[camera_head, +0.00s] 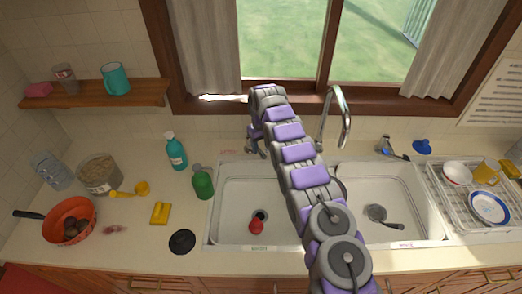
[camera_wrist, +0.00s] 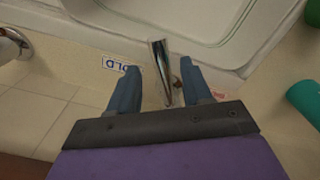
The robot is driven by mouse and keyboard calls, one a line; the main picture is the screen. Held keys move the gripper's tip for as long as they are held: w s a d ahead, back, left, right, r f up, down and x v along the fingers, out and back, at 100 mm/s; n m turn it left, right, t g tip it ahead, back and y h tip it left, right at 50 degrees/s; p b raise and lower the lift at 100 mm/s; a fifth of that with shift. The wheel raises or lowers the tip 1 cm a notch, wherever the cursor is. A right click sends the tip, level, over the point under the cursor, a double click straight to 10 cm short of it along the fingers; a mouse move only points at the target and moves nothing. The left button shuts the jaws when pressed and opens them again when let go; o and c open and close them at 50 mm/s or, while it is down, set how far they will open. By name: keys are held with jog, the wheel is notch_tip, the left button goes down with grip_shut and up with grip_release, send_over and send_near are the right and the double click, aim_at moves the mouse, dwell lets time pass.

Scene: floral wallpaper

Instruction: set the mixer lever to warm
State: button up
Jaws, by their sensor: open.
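The mixer lever (camera_wrist: 161,66) is a chrome bar in the wrist view. It stands between a label with blue letters (camera_wrist: 116,64), partly readable as "OLD", and a small red-lettered label (camera_wrist: 222,96) too small to read. My gripper (camera_wrist: 159,69) is open, its two blue-grey fingers on either side of the lever. I cannot tell whether either finger touches it. In the head view my gripper (camera_head: 257,146) is at the back counter, left of the chrome faucet (camera_head: 341,112); the lever is not distinguishable there.
The double sink (camera_head: 232,208) lies in front, with a red object (camera_head: 257,224) in its left basin. A green bottle (camera_head: 202,183) and a teal bottle (camera_head: 176,152) stand left of my gripper. A dish rack (camera_head: 440,192) is at the right. The window (camera_head: 290,45) is behind.

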jog(key=shift+a+f, duration=0.15)
jog(key=shift+f, duration=0.95)
jog(key=shift+c, duration=1.2)
grip_shut()
